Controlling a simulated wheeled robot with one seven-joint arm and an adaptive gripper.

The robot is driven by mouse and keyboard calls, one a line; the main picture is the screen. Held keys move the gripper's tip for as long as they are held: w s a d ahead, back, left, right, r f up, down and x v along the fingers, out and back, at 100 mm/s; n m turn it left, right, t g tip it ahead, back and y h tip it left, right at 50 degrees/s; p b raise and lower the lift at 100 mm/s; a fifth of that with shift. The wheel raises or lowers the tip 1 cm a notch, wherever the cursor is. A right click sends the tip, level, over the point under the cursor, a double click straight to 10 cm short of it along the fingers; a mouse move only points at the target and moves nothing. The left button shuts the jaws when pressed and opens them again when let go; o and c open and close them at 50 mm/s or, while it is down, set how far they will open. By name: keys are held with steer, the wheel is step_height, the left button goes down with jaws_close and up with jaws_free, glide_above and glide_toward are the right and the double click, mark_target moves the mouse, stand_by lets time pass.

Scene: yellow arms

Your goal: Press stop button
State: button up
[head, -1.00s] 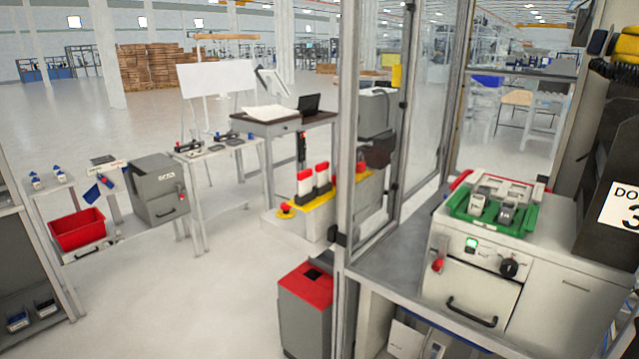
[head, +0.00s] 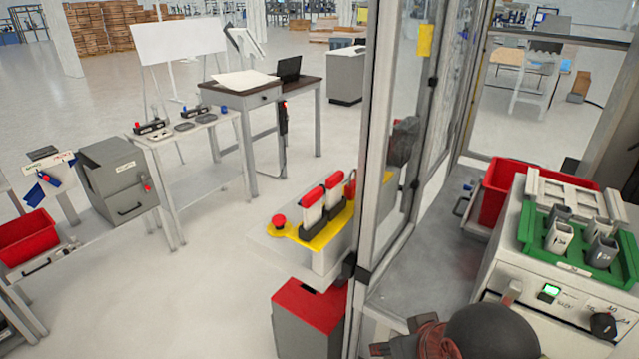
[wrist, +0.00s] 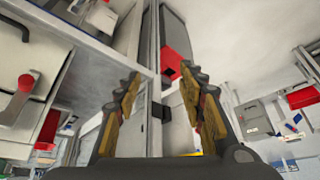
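A red mushroom-shaped button (head: 279,221), which looks like a stop button, sits on the left end of a yellow plate (head: 303,235) in the head view. The plate tops a light grey box left of the glass partition. My gripper (wrist: 160,77) shows in the wrist view with its two dark and yellow fingers spread apart and nothing between them. I cannot clearly make out the button in the wrist view. Dark and reddish parts of my arm show at the bottom of the head view, apart from the button.
Two red-topped holders (head: 323,203) stand on the plate beside the button. A metal post (head: 370,150) and glass panels rise right of it. A red-topped grey bin (head: 311,305) stands below. A machine with a green tray (head: 575,248) is at right.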

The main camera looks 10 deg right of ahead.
steer(key=c, duration=0.4)
